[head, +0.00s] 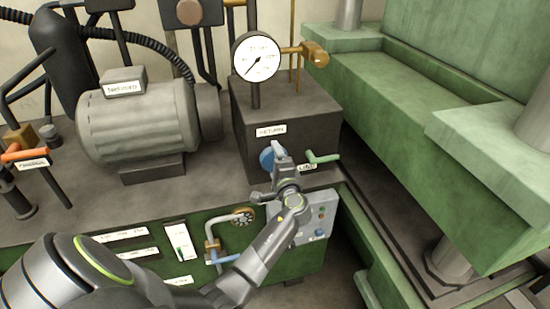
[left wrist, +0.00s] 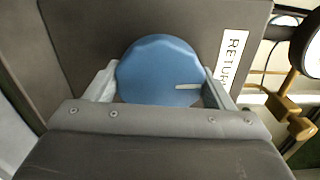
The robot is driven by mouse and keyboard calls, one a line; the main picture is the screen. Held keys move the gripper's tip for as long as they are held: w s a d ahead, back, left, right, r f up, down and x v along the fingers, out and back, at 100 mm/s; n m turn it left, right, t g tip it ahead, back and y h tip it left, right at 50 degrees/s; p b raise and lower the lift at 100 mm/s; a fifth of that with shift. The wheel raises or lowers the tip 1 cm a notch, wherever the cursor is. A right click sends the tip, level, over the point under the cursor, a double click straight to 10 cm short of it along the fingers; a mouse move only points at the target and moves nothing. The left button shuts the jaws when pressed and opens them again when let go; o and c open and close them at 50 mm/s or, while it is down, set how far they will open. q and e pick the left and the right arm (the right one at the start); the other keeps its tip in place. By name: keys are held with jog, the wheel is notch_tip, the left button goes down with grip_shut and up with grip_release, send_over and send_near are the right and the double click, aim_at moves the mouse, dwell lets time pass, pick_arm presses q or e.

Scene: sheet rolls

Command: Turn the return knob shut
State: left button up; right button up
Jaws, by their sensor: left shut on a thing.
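The blue return knob (head: 266,159) is on the front of a dark block, under a label reading RETURN (head: 271,130). My left gripper (head: 277,155) is shut on this knob, one finger on each side. The left wrist view shows the round blue knob (left wrist: 160,68) between the two pale fingers (left wrist: 160,88). A white index line on it points toward the right finger in that view. The RETURN label (left wrist: 233,60) is to the right there. The gripper hides part of the knob in the head view. My right gripper is not in view.
A green lever (head: 322,157) sticks out just right of the knob, close to my gripper. A pressure gauge (head: 256,57) and a brass valve (head: 314,54) are above. A motor (head: 140,125) stands left, and a large green press frame (head: 450,130) fills the right.

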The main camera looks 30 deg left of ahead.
pick_arm(q)
jog(key=shift+m, duration=0.4)
jog(key=o, duration=1)
jog(key=shift+f, duration=0.1)
